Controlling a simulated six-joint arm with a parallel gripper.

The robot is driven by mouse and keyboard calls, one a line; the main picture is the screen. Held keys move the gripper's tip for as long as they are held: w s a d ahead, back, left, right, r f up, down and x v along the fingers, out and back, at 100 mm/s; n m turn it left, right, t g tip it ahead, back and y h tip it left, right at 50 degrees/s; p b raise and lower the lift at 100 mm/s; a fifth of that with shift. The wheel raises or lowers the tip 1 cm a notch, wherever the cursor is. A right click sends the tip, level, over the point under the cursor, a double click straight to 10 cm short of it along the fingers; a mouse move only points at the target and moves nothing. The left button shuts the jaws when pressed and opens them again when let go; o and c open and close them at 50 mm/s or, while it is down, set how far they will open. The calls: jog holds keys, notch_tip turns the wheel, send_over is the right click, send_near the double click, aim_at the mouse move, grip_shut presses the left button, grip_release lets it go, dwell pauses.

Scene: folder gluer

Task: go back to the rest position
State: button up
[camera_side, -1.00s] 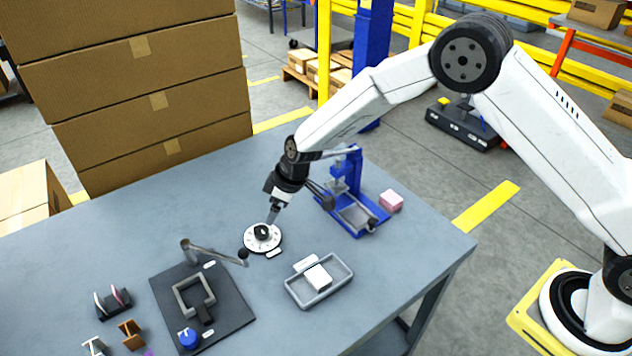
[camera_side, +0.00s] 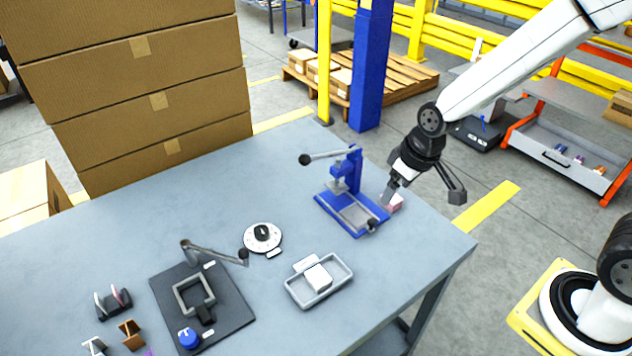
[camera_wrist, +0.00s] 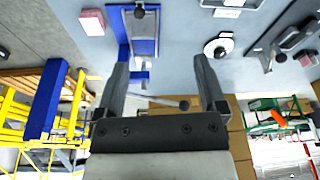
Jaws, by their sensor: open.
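My gripper (camera_side: 387,197) hangs over the right end of the table in the side view, its tips overlapping a small pink block (camera_side: 396,203). In the wrist view my gripper (camera_wrist: 163,65) has its two fingers wide apart with nothing held between them. There the pink block (camera_wrist: 92,22) lies to the left of both fingers, apart from them. Part of the block is hidden behind my gripper in the side view.
A blue lever press (camera_side: 352,205) stands close left of my gripper. A round dial (camera_side: 262,238), a grey tray (camera_side: 337,284) with a white block, and a black fixture board (camera_side: 232,312) lie further left. Stacked cartons (camera_side: 150,100) stand behind the table. A blue post (camera_side: 370,70) rises beyond it.

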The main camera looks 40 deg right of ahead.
jog(key=s+d+m, duration=0.1)
jog(key=s+d, duration=0.2)
jog(key=s, duration=0.4)
jog(key=shift+s+r+m+h, duration=0.2)
jog(key=shift+m+h, duration=0.1)
jog(key=shift+m, duration=0.1)
dwell(0.5)
